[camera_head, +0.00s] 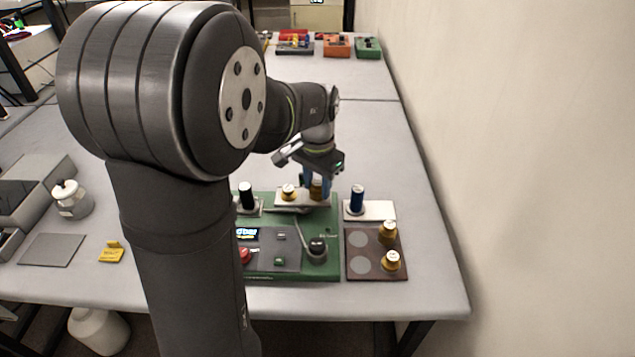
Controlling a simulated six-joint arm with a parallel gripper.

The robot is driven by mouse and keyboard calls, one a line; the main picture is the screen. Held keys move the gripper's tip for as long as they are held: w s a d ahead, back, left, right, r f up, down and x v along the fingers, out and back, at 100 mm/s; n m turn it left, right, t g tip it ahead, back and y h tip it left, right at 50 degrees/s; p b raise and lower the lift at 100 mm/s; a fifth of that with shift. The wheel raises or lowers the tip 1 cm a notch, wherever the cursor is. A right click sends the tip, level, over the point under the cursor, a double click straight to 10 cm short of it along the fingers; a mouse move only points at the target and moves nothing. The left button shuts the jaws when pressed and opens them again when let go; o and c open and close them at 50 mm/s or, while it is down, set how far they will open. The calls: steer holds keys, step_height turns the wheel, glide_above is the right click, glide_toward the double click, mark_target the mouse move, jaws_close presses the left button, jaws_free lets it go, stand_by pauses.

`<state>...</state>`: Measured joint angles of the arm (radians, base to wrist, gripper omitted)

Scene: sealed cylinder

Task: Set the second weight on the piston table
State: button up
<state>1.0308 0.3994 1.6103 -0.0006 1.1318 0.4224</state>
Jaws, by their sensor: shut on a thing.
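The piston table (302,203) is a pale flat plate at the back of a green apparatus. One brass weight (289,192) with a white top stands on its left part. My gripper (316,187) points down over the right part of the plate. Its blue fingers are shut on a second brass weight (317,194), which is upright and partly hidden by the fingers. It is at the plate's surface or just above it; I cannot tell whether it touches.
A brown tray (376,276) at the right holds two brass weights (388,230) on its right side and two bare grey circles. A black-knobbed lever (318,246) stands in front.

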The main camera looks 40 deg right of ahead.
mark_target(318, 182)
steer(key=o, duration=1.2)
steer(key=shift+f, duration=0.1)
step_height(318, 182, up, 12)
steer(key=shift+r, duration=0.2)
steer(key=shift+f, duration=0.1)
step_height(318, 182, down, 12)
steer(key=shift+f, duration=0.15)
step_height(318, 182, up, 3)
steer(key=shift+f, duration=0.1)
steer(key=shift+r, duration=0.5)
